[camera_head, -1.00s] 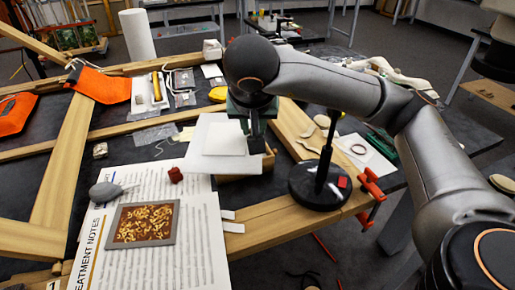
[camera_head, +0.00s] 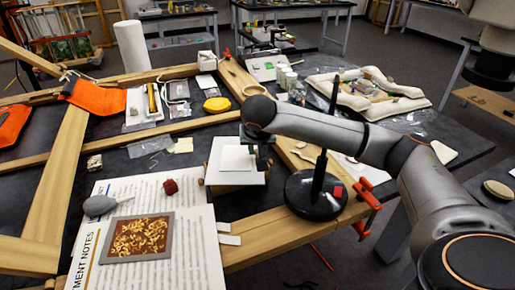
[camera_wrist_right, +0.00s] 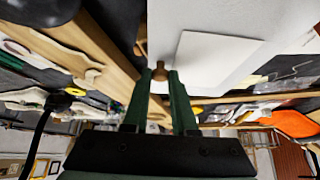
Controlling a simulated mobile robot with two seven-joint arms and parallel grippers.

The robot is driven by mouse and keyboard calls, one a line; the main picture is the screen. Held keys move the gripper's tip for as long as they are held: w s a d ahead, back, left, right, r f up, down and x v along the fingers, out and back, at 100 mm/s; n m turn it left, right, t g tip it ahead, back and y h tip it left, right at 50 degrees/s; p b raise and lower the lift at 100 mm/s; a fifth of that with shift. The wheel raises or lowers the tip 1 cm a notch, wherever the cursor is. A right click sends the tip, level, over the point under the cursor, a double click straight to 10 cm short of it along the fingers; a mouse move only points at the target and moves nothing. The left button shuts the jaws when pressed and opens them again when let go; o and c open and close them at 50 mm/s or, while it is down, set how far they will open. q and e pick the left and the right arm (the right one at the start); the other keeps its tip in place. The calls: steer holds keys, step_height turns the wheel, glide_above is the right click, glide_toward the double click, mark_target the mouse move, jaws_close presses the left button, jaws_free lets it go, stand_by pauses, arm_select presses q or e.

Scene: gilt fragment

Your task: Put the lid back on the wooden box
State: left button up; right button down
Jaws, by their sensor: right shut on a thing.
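The lid (camera_head: 217,158) is a white panel with a smaller pale square on top and a small wooden knob at its right edge. It looks roughly level over the place of the wooden box, which is almost wholly hidden beneath it. I cannot tell whether the lid rests on the box. My right gripper (camera_head: 263,162) is at the lid's right edge. In the right wrist view the gripper (camera_wrist_right: 160,78) is shut on the wooden knob (camera_wrist_right: 160,70), with the lid (camera_wrist_right: 190,25) beyond. My left gripper is not in view.
A black round stand (camera_head: 315,198) with an upright post is close to the right of the lid. Treatment notes (camera_head: 190,240) with a framed gilt fragment (camera_head: 138,237) lie at front left. Wooden frame bars (camera_head: 265,228) surround the work area.

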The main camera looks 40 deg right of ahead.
steer(key=shift+f, duration=0.2)
steer(key=shift+f+b, duration=0.5)
steer(key=c, duration=0.7)
jaws_free()
steer(key=shift+r, duration=0.1)
steer(key=shift+r, duration=0.2)
steer(key=p+v, duration=0.1)
steer(key=v, duration=1.1)
steer(key=shift+r, duration=0.3)
steer(key=shift+s, duration=0.1)
